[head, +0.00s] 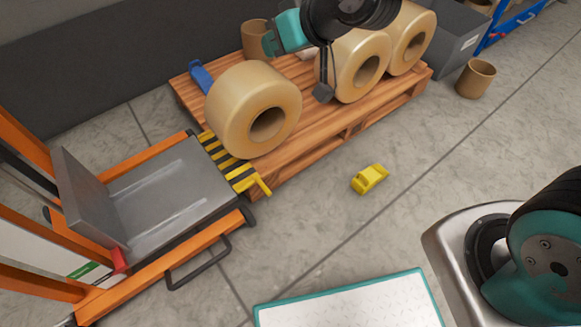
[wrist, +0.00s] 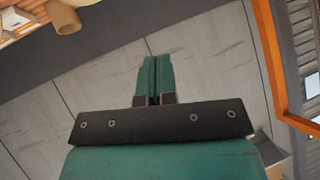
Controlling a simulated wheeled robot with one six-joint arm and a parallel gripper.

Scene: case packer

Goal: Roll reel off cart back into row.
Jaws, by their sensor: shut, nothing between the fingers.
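A large tan reel (head: 225,105) stands on its rim at the left end of the wooden pallet (head: 340,135), beside the striped yellow-black plate (head: 228,162). Two similar reels, a nearer one (head: 348,58) and a farther one (head: 420,35), stand close together farther right on the pallet, with a gap before the left reel. The cart (head: 170,195), orange with a grey deck, is at the left, its deck empty. My gripper (head: 268,43) is above the back of the pallet, apart from the left reel. In the wrist view its teal fingers (wrist: 153,62) are together and empty.
A blue wedge (head: 200,77) lies at the pallet's back left corner. A yellow wedge (head: 369,179) lies on the floor in front. Brown cores stand behind the pallet (head: 255,38) and on the floor at right (head: 476,78).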

